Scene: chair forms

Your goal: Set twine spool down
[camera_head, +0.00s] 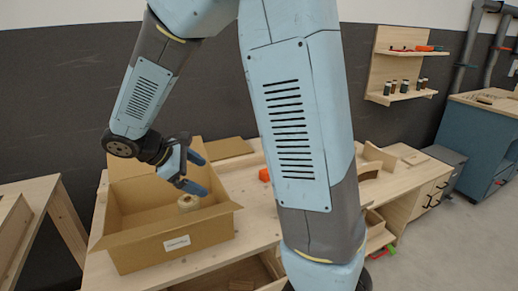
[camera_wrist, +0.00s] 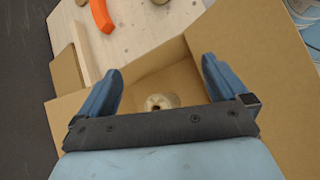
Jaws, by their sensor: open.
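The twine spool (camera_head: 188,202) is pale beige and stands inside an open cardboard box (camera_head: 160,252), near the box's right corner. It also shows in the wrist view (camera_wrist: 156,101) as a round top with a dark centre hole, partly hidden by the gripper's dark bar. My gripper (camera_head: 201,173) is above the box opening, over the spool. Its two blue fingers are apart in the wrist view (camera_wrist: 160,72), with the spool seen between and beyond them. Nothing is held between the fingers.
The box stands on a wooden workbench (camera_head: 257,212) with its flaps folded out. A wall shelf (camera_head: 402,96) holds several small bottles. A blue cabinet (camera_head: 470,140) stands at right.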

